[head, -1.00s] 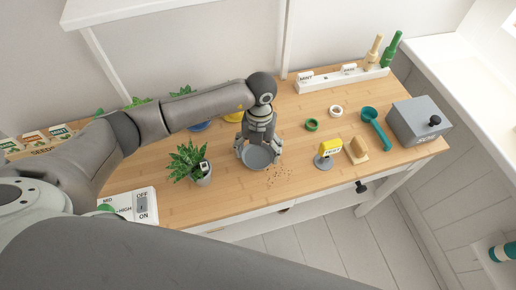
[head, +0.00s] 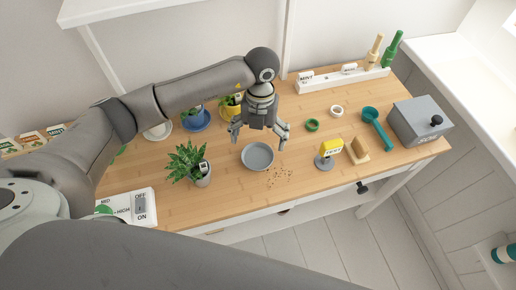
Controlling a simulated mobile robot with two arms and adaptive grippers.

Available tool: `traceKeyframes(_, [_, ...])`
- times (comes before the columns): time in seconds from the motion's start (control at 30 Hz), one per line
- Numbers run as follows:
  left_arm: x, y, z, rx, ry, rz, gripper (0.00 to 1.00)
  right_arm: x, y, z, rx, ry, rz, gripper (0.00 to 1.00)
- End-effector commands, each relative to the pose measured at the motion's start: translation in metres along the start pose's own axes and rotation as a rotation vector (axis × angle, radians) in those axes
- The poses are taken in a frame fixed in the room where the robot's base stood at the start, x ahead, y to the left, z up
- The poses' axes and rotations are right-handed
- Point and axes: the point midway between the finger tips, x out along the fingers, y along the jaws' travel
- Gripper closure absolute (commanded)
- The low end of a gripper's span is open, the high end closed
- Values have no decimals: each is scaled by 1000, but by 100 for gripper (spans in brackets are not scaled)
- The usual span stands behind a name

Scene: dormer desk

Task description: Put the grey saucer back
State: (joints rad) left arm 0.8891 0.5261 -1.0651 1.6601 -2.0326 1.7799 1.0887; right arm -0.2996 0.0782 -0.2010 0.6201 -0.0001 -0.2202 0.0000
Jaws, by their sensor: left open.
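The grey saucer (head: 258,157) lies flat on the wooden desk, near its front edge. It is empty, and some brown crumbs lie just right of it. My left gripper (head: 258,139) is above and behind the saucer, with its fingers spread wide and nothing between them. It looks apart from the saucer. My right gripper is not in the head view.
A potted plant (head: 186,160) stands left of the saucer. Behind are a blue saucer (head: 196,121) with a pot, a yellow pot (head: 231,110) and a white saucer (head: 158,131). The desk (head: 225,212) has bare room in front.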

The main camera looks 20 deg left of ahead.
Motion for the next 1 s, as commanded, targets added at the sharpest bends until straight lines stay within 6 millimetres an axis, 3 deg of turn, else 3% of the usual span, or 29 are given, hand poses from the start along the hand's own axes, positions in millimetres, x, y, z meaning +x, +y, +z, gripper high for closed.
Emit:
traceKeyframes(0.2, [-42, 0, 1, 1, -3, -1, 0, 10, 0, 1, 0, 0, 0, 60])
traceKeyframes(0.4, [-62, 0, 1, -1, -1, 0, 0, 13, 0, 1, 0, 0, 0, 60])
traceKeyframes(1.0, [-65, 0, 0, 0, 1, 0, 0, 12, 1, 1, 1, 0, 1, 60])
